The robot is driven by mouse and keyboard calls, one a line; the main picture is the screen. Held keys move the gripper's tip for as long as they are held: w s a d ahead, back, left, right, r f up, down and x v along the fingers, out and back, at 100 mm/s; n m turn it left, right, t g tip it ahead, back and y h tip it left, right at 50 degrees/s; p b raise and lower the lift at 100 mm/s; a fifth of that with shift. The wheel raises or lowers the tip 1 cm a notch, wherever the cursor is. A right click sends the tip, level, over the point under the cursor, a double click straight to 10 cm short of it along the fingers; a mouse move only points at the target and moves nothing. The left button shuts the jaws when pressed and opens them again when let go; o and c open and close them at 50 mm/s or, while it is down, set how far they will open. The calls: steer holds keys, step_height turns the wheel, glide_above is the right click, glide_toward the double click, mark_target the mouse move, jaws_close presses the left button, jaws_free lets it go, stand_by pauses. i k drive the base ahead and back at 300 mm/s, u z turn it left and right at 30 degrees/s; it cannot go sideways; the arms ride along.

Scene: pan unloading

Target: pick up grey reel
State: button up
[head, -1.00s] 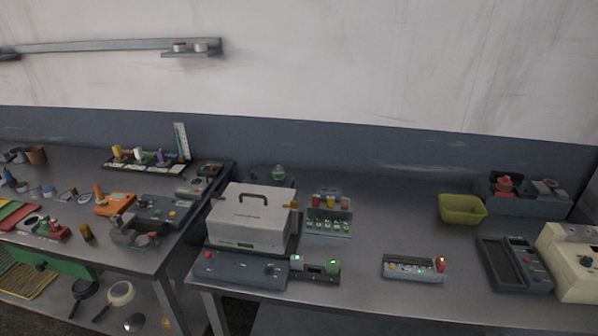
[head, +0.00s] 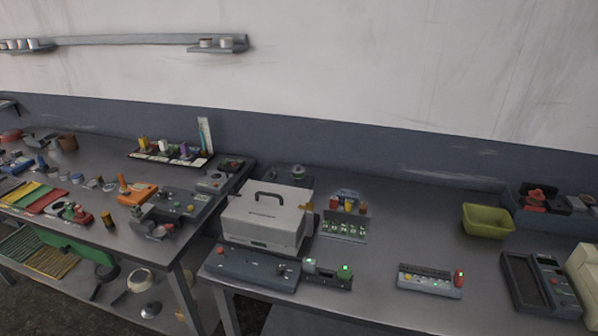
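I cannot tell for sure which thing is the grey reel. A small round grey piece (head: 298,172) stands behind the white box on the right-hand bench, its lower part partly hidden. Small grey-white round pieces (head: 224,43) sit on the wall shelf (head: 150,39), too small to identify. My gripper is not in view.
The white box with a black handle (head: 262,218) stands on the right-hand bench (head: 400,235). A yellow-green bin (head: 487,220) is at the right. The left-hand bench (head: 100,215) is crowded; pans (head: 141,280) lie on its lower shelf. The right-hand bench's middle has bare room.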

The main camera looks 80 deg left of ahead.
mark_target(297, 172)
steer(key=u, duration=0.1)
steer(key=k, duration=1.55)
steer(key=u, duration=1.75)
steer(key=i, duration=0.25)
steer(key=u, duration=0.35)
